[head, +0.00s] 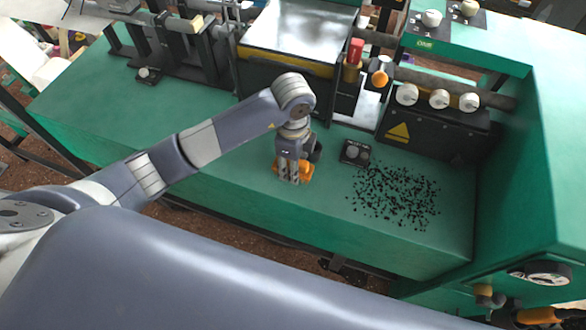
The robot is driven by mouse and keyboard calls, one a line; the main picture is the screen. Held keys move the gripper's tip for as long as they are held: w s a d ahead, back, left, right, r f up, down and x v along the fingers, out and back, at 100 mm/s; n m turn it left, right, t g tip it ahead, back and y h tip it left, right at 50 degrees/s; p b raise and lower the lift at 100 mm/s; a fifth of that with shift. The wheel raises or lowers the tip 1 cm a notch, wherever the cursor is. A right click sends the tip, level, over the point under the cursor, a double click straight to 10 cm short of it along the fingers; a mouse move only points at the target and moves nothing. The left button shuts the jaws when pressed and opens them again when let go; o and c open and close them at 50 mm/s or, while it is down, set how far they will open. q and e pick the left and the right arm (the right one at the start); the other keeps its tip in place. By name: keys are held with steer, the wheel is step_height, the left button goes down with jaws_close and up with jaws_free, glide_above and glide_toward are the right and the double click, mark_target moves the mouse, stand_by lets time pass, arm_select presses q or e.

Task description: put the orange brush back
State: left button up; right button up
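My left gripper (291,172) points down at the green machine top, near its front edge. An orange thing (306,171), probably the orange brush, shows behind and beside its fingertips at the table surface. The fingers hide most of it. I cannot tell whether they are shut on it or only around it. My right gripper is not in view.
Black bits (395,195) lie scattered on the green top (215,165) to the right of the gripper. A small black box with a knob (354,153) stands between. A black control panel with knobs (435,128) and a green wall (525,160) bound the right.

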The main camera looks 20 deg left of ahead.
arm_select(q)
step_height(320, 180, down, 3)
steer(key=shift+r+p, duration=0.15)
steer(key=shift+p, duration=0.35)
steer(key=shift+f, duration=0.4)
steer(key=shift+f, duration=0.15)
steer(key=o, duration=0.9)
